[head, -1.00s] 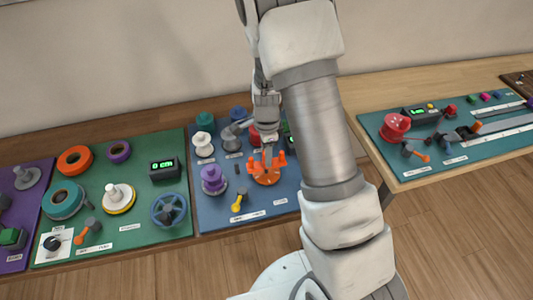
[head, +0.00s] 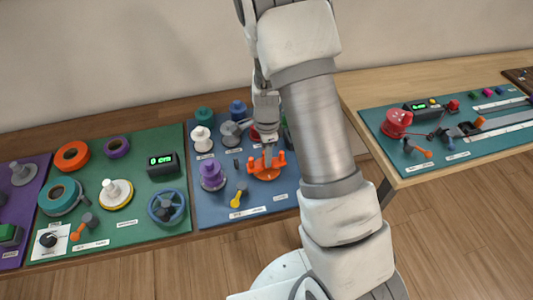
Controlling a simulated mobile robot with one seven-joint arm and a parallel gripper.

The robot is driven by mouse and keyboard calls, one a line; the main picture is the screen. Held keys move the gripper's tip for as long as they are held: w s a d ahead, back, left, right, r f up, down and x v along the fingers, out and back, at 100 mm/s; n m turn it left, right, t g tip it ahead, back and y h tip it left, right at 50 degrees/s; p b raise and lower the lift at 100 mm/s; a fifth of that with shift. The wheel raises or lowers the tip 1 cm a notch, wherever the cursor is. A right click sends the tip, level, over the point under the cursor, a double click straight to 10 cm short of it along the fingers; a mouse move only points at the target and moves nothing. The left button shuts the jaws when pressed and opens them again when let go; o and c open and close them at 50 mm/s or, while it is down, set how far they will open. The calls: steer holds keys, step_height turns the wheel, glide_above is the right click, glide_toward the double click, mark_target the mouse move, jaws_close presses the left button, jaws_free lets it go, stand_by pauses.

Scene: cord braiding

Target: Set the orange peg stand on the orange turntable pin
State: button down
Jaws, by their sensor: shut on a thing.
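The orange peg stand (head: 264,171), a round orange piece with upright pegs, is over the right part of the blue mat (head: 215,219) in the head view. My gripper (head: 266,155) comes down from above onto its middle and is shut on it. The fingertips are small and partly hidden by the pegs. I cannot tell whether the stand touches the mat or is slightly above it. The orange turntable pin cannot be made out; the stand or my arm may hide it.
A purple spool piece (head: 212,175) and a yellow-handled crank (head: 239,196) are left of the stand. White (head: 201,138), teal (head: 204,115) and blue (head: 238,109) pieces stand behind. A green mat (head: 130,222) lies left. My arm covers the blue mat's right side.

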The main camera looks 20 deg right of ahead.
steer(key=shift+f, duration=0.45)
steer(key=c, duration=0.5)
jaws_free()
steer(key=shift+r, duration=0.1)
steer(key=shift+r+p, duration=2.95)
steer(key=shift+r, duration=1)
